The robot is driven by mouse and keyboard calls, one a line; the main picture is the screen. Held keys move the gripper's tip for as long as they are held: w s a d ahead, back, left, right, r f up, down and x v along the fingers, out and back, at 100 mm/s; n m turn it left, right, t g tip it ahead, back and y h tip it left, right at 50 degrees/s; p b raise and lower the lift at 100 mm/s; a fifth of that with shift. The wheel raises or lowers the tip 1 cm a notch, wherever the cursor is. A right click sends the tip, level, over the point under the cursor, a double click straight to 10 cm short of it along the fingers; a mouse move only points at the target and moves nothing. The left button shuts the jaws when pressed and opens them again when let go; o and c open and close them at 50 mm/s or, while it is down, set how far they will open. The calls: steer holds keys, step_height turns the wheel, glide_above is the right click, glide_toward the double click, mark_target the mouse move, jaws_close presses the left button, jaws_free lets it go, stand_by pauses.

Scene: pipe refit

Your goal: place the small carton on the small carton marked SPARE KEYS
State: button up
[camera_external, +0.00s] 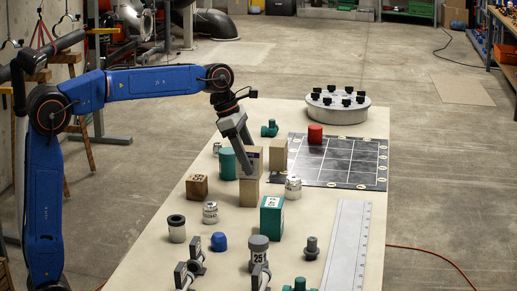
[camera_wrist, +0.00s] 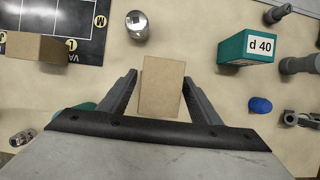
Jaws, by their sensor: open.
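Another tan carton (camera_external: 278,155) stands just behind the stack by the dark grid mat (camera_external: 345,175). A teal cylinder (camera_external: 227,164), a printed brown box (camera_external: 197,187), a metal fitting (camera_external: 293,188) and a teal d 40 box (camera_external: 271,217) surround it. Bare table lies between them.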

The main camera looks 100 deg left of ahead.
steer(key=v, duration=1.2)
steer(key=s+d+f+m+h, duration=0.1)
steer(key=s+d+f+m, duration=0.3)
steer(key=d, duration=0.8)
steer(key=s+d+f+m+g+h, duration=0.1)
steer(key=d+f+m+h, duration=0.3)
steer(key=d, duration=0.8)
steer(key=s+d+f+m+y, duration=0.1)
steer(key=s+d+f+m, duration=0.15)
steer(key=d+m, duration=0.65)
steer(key=s+d+f+m+g+h, duration=0.1)
steer(key=s+d+f+m, duration=0.4)
steer(key=s+d, duration=0.4)
steer(key=s+d+f+m+g, duration=0.1)
steer(key=s+d+f+m, duration=0.2)
steer(key=s+d+f, duration=0.45)
steer(key=s+a+f+m+t+y, duration=0.1)
steer(key=a+f+m+y, duration=0.1)
steer(key=a+m, duration=0.3)
steer(key=s+a+f+m+t+y, duration=0.2)
steer(key=a+f+m+y, duration=0.1)
steer(key=a+m, duration=0.3)
steer(key=shift+s+a+f, duration=0.25)
steer(key=shift+a+f, duration=0.15)
steer(key=shift+a, duration=0.4)
